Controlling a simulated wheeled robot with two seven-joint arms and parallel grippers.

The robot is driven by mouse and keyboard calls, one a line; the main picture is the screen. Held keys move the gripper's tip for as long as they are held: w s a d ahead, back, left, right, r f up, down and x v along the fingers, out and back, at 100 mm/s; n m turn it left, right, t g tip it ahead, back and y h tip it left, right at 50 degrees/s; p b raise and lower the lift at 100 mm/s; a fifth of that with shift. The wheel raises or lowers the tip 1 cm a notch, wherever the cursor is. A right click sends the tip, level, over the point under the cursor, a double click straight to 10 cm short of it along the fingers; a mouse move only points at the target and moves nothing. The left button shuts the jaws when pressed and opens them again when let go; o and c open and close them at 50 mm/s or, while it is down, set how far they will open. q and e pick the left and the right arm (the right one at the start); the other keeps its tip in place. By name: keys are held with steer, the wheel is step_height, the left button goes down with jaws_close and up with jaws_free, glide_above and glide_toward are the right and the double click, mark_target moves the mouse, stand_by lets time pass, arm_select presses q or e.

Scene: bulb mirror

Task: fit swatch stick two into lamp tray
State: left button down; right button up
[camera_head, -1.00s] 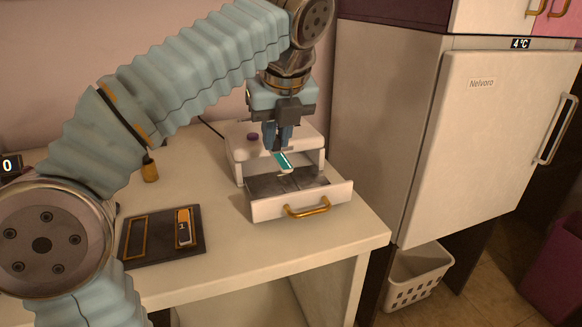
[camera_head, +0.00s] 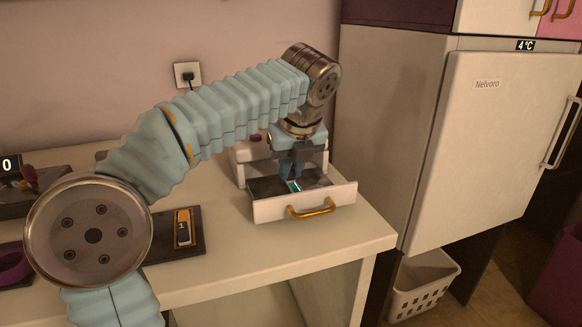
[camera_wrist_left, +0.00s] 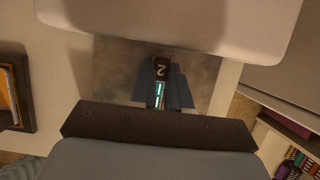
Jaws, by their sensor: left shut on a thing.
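The swatch stick two (camera_wrist_left: 160,92) is held in my left gripper (camera_head: 293,176). The wrist view shows its dark end marked "2" and a teal and white part between the fingers. In the head view a small teal and white part of the stick (camera_head: 294,186) shows below the fingertips. The lamp tray is an open drawer (camera_head: 262,209) with a white front, a brass handle and a dark grey floor. The gripper is shut on the stick and down at the drawer's floor. I cannot tell whether the stick touches the floor. My right gripper is not in view.
The white lamp housing (camera_head: 240,166) stands behind the drawer, partly hidden by my arm. A dark tray (camera_head: 190,250) with an orange-framed stick (camera_head: 184,228) lies to the left. A tall white fridge (camera_head: 480,150) stands right of the table.

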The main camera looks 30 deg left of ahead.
arm_select(q)
steer(key=shift+f, duration=0.15)
steer(key=c, duration=1.1)
jaws_free()
steer(key=p+v, duration=0.4)
steer(key=v, duration=0.8)
steer(key=shift+r, duration=0.2)
